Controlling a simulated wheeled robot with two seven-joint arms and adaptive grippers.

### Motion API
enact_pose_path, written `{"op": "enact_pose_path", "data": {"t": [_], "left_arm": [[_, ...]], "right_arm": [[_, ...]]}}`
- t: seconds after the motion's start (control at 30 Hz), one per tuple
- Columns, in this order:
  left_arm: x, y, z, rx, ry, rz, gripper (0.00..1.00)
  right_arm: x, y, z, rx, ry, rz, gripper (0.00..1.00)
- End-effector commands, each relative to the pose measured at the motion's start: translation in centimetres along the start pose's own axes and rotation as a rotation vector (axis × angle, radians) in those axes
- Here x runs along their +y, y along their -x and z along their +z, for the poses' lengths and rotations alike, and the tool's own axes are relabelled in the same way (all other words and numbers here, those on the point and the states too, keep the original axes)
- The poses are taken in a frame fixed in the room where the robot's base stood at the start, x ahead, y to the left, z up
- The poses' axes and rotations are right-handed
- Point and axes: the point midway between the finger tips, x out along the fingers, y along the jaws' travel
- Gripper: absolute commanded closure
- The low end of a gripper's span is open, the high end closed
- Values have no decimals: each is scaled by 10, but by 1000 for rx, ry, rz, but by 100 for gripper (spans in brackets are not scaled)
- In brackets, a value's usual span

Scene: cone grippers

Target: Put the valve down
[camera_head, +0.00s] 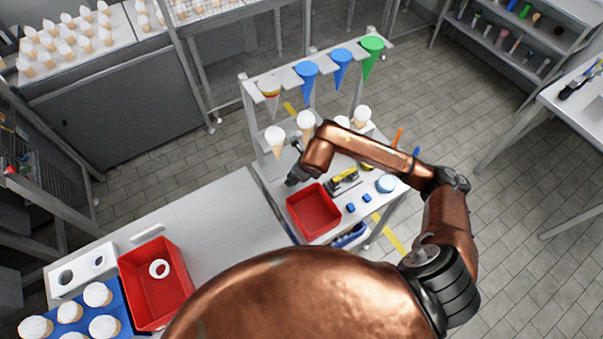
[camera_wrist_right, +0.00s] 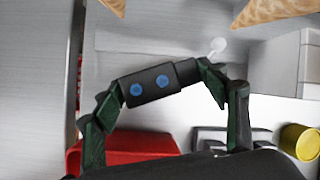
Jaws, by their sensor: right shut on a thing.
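The valve (camera_wrist_right: 150,85) is a small dark block with two blue round ports. In the right wrist view it sits between the two fingers of my right gripper (camera_wrist_right: 162,83), which is shut on it. In the head view my right gripper (camera_head: 295,176) is over the white work table, at the back left corner of a red bin (camera_head: 313,232). The valve is too small and dark there to make out clearly. I cannot tell whether it touches the table. My left gripper is not in view.
A rack (camera_head: 325,62) with blue and green cones stands behind. A yellow and black device (camera_head: 345,181) and small blue blocks (camera_head: 352,209) lie right of the bin. Another red bin (camera_head: 165,300) stands lower left.

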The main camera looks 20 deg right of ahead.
Motion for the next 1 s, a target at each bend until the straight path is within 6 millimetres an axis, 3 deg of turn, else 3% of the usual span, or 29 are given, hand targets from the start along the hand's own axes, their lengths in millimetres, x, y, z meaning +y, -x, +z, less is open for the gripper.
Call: {"op": "enact_pose_path", "data": {"t": [0.13, 0.33, 0.37, 0.6, 1.0], "left_arm": [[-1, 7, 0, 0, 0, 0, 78], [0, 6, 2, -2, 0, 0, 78], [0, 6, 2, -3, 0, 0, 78], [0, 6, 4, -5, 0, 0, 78], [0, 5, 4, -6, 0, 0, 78]], "right_arm": [[3, -18, -11, 5, -3, 0, 65], [3, -22, -12, 2, -1, -2, 65], [3, -22, -12, 3, -1, -2, 33], [3, -22, -12, 3, -1, -2, 16], [2, -16, -12, 3, -2, -3, 15]]}}
